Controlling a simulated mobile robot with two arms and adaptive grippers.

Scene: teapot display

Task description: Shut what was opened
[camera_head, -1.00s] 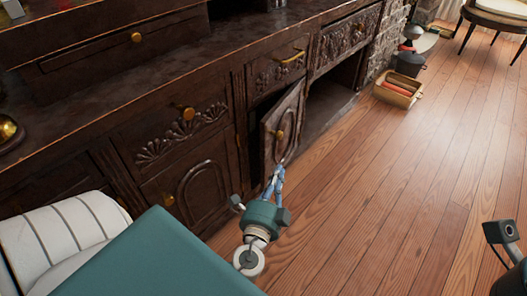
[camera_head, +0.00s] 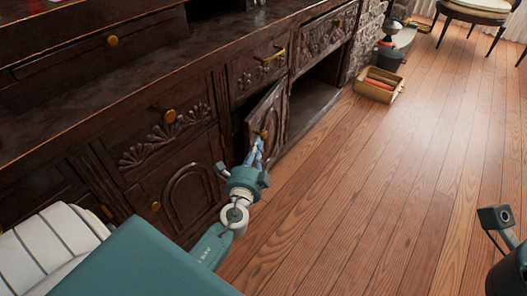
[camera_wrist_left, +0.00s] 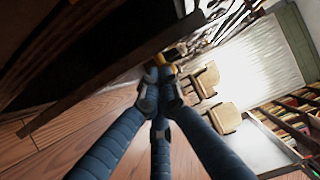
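A dark carved cabinet door (camera_head: 264,110) stands ajar in the lower row of the sideboard, with a dark gap at its left side. Its round gold knob (camera_head: 264,132) faces the room. My left gripper (camera_head: 257,145) is at the door's front, its blue fingers drawn together and their tips at or just below the knob. In the left wrist view the fingertips (camera_wrist_left: 160,85) meet just in front of the gold knob (camera_wrist_left: 158,60); no clear grip around it shows. Only part of my right arm shows at the lower right edge; its fingers are out of view.
Right of the door is an open, empty-looking bay (camera_head: 312,105) in the sideboard (camera_head: 180,75). A tan box (camera_head: 379,88) with red things stands on the floor by the stone wall. A chair (camera_head: 478,12) is at the back right. The wooden floor (camera_head: 390,170) between is clear.

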